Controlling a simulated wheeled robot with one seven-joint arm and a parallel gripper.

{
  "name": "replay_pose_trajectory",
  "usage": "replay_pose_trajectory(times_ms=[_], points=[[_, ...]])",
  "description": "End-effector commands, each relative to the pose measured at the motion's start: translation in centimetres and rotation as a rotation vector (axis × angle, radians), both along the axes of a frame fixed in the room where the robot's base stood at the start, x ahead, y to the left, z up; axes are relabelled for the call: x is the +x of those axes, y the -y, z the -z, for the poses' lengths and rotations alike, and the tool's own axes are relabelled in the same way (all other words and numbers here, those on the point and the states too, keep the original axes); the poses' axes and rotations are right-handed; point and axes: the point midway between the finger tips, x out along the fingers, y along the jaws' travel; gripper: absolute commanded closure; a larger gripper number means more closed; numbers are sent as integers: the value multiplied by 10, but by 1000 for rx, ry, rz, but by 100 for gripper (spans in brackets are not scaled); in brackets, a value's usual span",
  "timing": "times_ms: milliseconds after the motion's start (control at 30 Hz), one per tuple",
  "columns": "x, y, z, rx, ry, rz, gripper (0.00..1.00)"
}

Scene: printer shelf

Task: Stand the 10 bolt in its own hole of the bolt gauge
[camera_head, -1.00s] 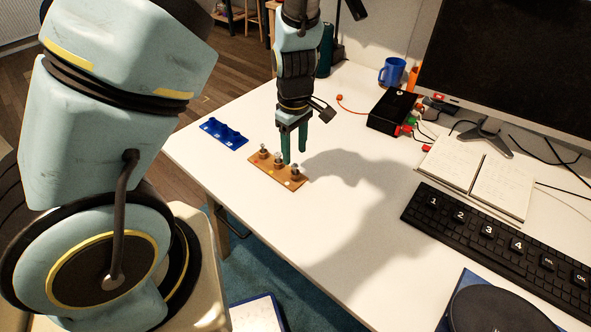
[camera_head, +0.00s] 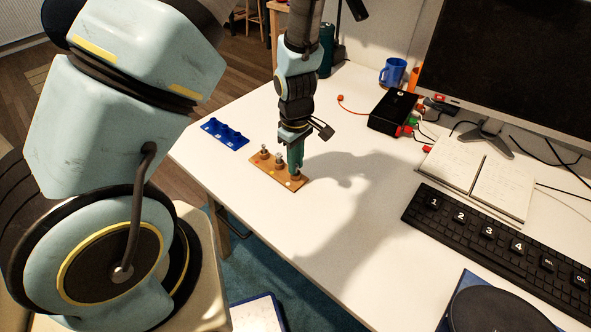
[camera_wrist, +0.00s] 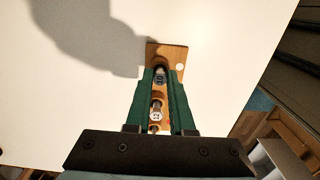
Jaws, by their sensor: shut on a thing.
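The bolt gauge (camera_head: 262,172) is a wooden block on the white desk, with several bolts standing in a row on it. My gripper (camera_head: 296,172) points straight down over the gauge's near right end. Its green fingers are closed around the head of the end bolt (camera_wrist: 160,77), whose mark looks like 10 but is small. In the head view the fingers hide this bolt. A middle bolt (camera_head: 279,160) and a far left bolt (camera_head: 264,150) stand beside it. The middle one also shows between the fingers in the wrist view (camera_wrist: 156,116). The held bolt's shank and seating are hidden.
A blue holder (camera_head: 225,134) lies behind the gauge to the left, near the desk edge. A black box (camera_head: 393,112) with cables, an open notebook (camera_head: 500,185) and a keyboard (camera_head: 480,232) are to the right. The desk between is clear.

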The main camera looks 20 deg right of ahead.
Motion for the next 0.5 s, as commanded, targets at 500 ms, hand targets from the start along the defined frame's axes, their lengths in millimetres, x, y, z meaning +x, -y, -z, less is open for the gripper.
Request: replay_pose_trajectory(times_ms=[500], points=[[0, 0, 0, 0, 0, 0, 100]])
